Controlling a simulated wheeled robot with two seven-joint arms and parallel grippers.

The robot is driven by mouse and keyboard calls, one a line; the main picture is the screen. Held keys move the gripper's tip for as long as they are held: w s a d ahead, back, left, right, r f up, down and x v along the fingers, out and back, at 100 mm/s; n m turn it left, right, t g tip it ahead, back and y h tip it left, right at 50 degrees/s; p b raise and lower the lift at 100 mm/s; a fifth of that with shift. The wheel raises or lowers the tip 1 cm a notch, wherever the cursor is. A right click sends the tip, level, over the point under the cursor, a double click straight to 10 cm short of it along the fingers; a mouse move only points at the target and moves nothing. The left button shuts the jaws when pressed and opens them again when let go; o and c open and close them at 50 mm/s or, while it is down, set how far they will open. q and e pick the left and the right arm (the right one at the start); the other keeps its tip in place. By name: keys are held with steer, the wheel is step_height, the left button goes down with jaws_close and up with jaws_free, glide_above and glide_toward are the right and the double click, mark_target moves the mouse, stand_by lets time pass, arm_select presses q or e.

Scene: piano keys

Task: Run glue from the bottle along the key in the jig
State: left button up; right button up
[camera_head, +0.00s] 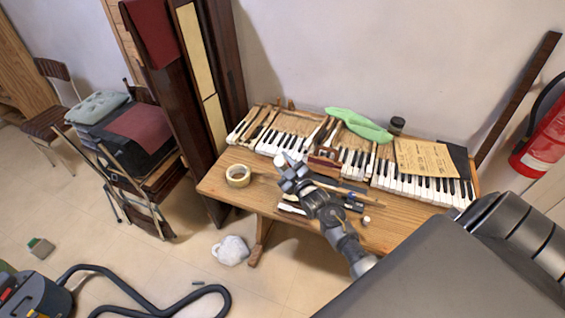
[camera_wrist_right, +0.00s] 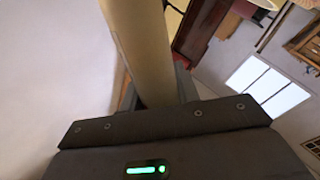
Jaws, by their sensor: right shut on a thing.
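My right gripper (camera_head: 288,172) is above the wooden table, shut on a pale bottle (camera_head: 280,160) whose white end shows just past the fingers. In the right wrist view the bottle (camera_wrist_right: 138,45) is a cream cylinder between the jaws; its far end is out of the picture. A brown wooden block (camera_head: 323,157), perhaps the jig, stands by the piano keys, to the right of the gripper. I cannot tell which key is in it. Loose keys (camera_head: 290,208) lie partly hidden behind my right arm. My left gripper is not in view.
The table (camera_head: 225,188) carries rows of piano keys (camera_head: 410,183), a tape roll (camera_head: 238,175), a green cloth (camera_head: 358,124), a dark jar (camera_head: 397,125) and a paper sheet (camera_head: 424,158). A white bundle (camera_head: 230,250) and a black hose (camera_head: 150,300) are on the floor.

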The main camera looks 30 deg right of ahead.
steer(key=shift+f, duration=0.35)
steer(key=shift+s, duration=0.1)
steer(key=shift+s+d+r+p, duration=0.2)
steer(key=shift+s+d+p, duration=0.2)
steer(key=shift+s+d, duration=0.55)
steer(key=shift+s+d+f+p, duration=0.15)
steer(key=shift+s+d, duration=0.2)
steer(key=shift+s, duration=0.3)
steer(key=shift+s+d+r+p, duration=0.1)
steer(key=shift+s+d+p, duration=0.1)
steer(key=shift+s+d, duration=0.35)
steer(key=shift+s+d+f+p, duration=0.1)
steer(key=shift+s+d+p, duration=0.1)
steer(key=shift+s, duration=0.55)
steer(key=shift+s, duration=0.1)
steer(key=shift+s+d+p, duration=0.15)
steer(key=shift+s+d, duration=0.35)
steer(key=shift+s, duration=0.2)
steer(key=shift+s+d+p, duration=0.15)
steer(key=shift+s+d, duration=0.35)
steer(key=shift+s, duration=0.2)
steer(key=shift+s, duration=0.1)
steer(key=s+d, duration=0.2)
steer(key=shift+s+p, duration=0.35)
steer(key=shift+p, duration=0.05)
